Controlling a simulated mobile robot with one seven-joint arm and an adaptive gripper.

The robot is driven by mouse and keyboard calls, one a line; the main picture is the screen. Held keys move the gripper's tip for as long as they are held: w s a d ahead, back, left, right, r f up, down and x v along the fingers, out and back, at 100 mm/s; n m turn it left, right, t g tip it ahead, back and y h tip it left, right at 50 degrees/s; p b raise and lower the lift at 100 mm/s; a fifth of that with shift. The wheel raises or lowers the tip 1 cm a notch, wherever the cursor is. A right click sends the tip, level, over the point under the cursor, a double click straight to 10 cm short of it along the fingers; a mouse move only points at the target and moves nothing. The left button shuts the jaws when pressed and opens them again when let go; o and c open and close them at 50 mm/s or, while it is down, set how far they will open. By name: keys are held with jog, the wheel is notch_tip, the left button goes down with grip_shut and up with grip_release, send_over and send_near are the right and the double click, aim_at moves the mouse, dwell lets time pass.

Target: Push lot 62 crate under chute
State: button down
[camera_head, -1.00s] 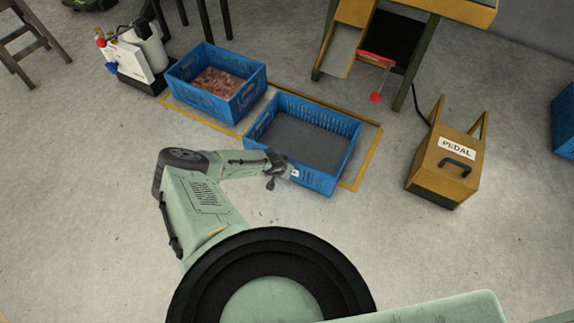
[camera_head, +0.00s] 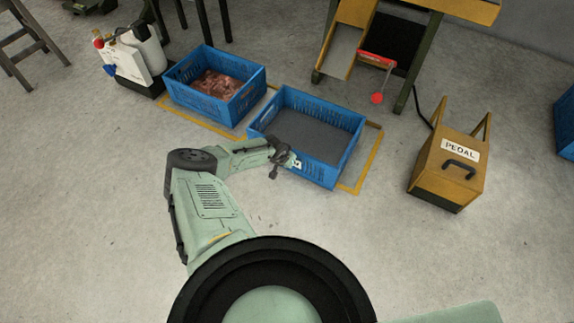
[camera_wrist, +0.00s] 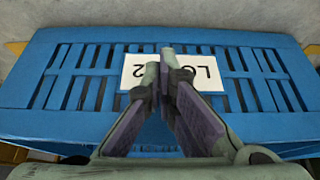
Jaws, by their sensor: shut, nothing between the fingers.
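The lot 62 crate (camera_head: 322,172) is an empty-looking blue slatted crate with a dark floor, standing in the right bay of the yellow floor outline. Its white label (camera_wrist: 205,70) shows upside down in the wrist view, partly covered by my fingers. My gripper (camera_head: 283,160) is shut and empty at the crate's near wall. In the wrist view its fingertips (camera_wrist: 160,63) overlap the label; I cannot tell whether they touch. The chute (camera_head: 343,50) is a yellow-sided grey slide under the machine table, behind the crate.
A second blue crate (camera_head: 205,102) with copper pieces stands to the left. A red ball (camera_head: 377,98) hangs on a lever by the chute. A yellow pedal box (camera_head: 440,180) stands right. A white canister unit (camera_head: 133,60) is at the far left. The near floor is clear.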

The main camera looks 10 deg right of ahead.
jog(key=w+d+b, duration=0.2)
jog(key=b, duration=0.1)
jog(key=w+d+b, duration=0.1)
jog(key=w, duration=0.1)
jog(key=shift+d+f, duration=0.25)
jog(key=shift+d, duration=0.15)
jog(key=shift+w+d+r+b, duration=0.1)
jog(key=shift+w+d+b, duration=0.35)
jog(key=shift+b, duration=0.3)
jog(key=shift+w+d+r, duration=0.1)
jog(key=shift+d+r, duration=0.05)
jog(key=shift+w+b, duration=0.25)
jog(key=shift+b, duration=0.1)
jog(key=shift+w, duration=0.2)
jog(key=shift+s+a+r+p, duration=0.2)
jog(key=shift+s+a+p, duration=0.35)
jog(key=shift+s+p, duration=0.5)
jog(key=shift+s+a+f+p, duration=0.2)
jog(key=shift+s+a+p, duration=0.45)
jog(key=shift+p, duration=0.2)
